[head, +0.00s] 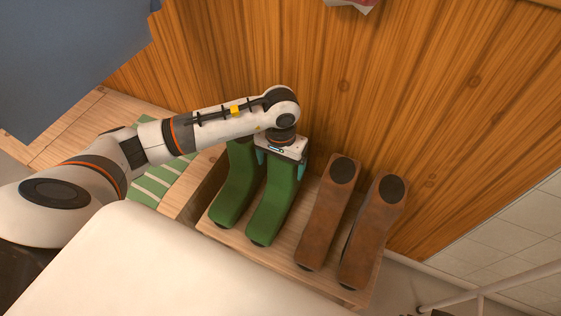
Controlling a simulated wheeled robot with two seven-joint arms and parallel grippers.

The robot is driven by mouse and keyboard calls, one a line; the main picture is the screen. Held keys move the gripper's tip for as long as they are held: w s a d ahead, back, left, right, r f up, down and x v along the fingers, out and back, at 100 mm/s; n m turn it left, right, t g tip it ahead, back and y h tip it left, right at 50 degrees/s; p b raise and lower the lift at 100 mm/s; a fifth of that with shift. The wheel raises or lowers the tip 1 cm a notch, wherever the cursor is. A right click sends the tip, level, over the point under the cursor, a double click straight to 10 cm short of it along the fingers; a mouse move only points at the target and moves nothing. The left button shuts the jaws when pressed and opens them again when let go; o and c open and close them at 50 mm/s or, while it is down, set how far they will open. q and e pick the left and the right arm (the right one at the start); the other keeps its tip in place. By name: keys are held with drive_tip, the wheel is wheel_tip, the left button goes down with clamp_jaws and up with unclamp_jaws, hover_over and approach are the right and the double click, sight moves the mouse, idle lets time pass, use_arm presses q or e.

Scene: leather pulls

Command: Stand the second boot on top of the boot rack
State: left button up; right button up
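Two green boots stand side by side on the wooden boot rack (228,235), toes toward me. The left green boot (236,190) has its top partly hidden by my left arm. The right green boot (272,208) stands beside it, and its top is hidden under my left gripper (282,162). The gripper points down, with one teal fingertip on each side of this boot's shaft. I cannot tell whether the fingers press on the shaft or stand just clear of it. My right gripper is not in view.
Two brown boots (325,215) (370,235) stand on the rack's right part, close to the green pair. A wood-panelled wall (400,100) rises right behind the rack. A green-and-white striped mat (155,183) lies to the left. A pale rail (500,285) is at lower right.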

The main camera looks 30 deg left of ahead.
use_arm(q)
drive_tip(key=shift+r, duration=0.2)
wheel_tip(320, 180, up, 7)
drive_tip(key=shift+r+p, duration=0.2)
drive_tip(key=shift+p, duration=0.5)
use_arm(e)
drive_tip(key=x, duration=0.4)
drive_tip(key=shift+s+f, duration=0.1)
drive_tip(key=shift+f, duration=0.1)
